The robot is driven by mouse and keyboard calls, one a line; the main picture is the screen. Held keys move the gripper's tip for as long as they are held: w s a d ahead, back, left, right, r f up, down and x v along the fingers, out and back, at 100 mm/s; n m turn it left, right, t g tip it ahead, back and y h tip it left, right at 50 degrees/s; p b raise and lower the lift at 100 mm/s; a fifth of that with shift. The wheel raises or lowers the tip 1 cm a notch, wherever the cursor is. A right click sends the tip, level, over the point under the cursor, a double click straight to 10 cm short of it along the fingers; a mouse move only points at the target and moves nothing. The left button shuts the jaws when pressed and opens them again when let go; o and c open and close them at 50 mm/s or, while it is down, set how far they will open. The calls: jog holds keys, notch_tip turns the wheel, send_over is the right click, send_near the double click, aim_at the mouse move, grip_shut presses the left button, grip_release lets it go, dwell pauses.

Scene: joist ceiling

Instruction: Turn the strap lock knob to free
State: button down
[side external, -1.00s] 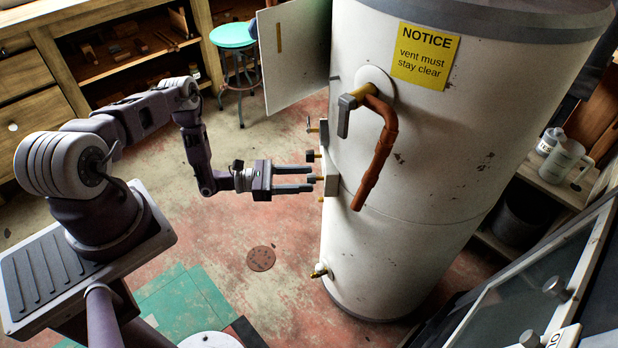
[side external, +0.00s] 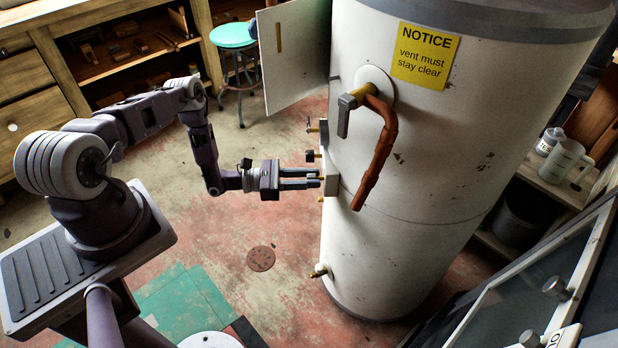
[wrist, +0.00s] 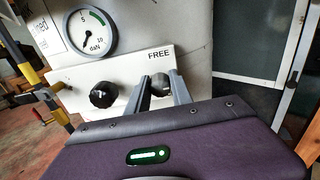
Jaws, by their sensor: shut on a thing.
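A pale panel (wrist: 185,60) marked "FREE" shows in the wrist view. A round black knob (wrist: 103,94) with a light mark sits on its left part, apart from my fingers. A second, dark knob (wrist: 161,83) under the "FREE" lettering is between my fingers, which partly hide it; its pointer cannot be read. My gripper (wrist: 161,90) is shut on this knob. In the side view my gripper (side external: 320,179) reaches level to the small box (side external: 332,176) on the white tank's left side; the knob is too small to make out there.
A dial gauge (wrist: 90,32) sits above the panel. On the tank (side external: 430,140), a copper pipe (side external: 380,150) with a grey lever handle (side external: 345,115) stands right of the gripper. Small brass fittings lie close above, and a brass tap (side external: 320,271) is below.

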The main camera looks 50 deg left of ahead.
jog(key=n, duration=0.4)
jog(key=shift+n, duration=0.3)
jog(key=n, duration=0.4)
jog(key=shift+a, duration=0.1)
jog(key=n, duration=0.4)
jog(key=shift+n, duration=0.4)
jog(key=shift+f+n, duration=0.1)
jog(key=shift+n, duration=1.9)
jog(key=c, duration=1.1)
grip_release()
jog(key=shift+c, duration=0.2)
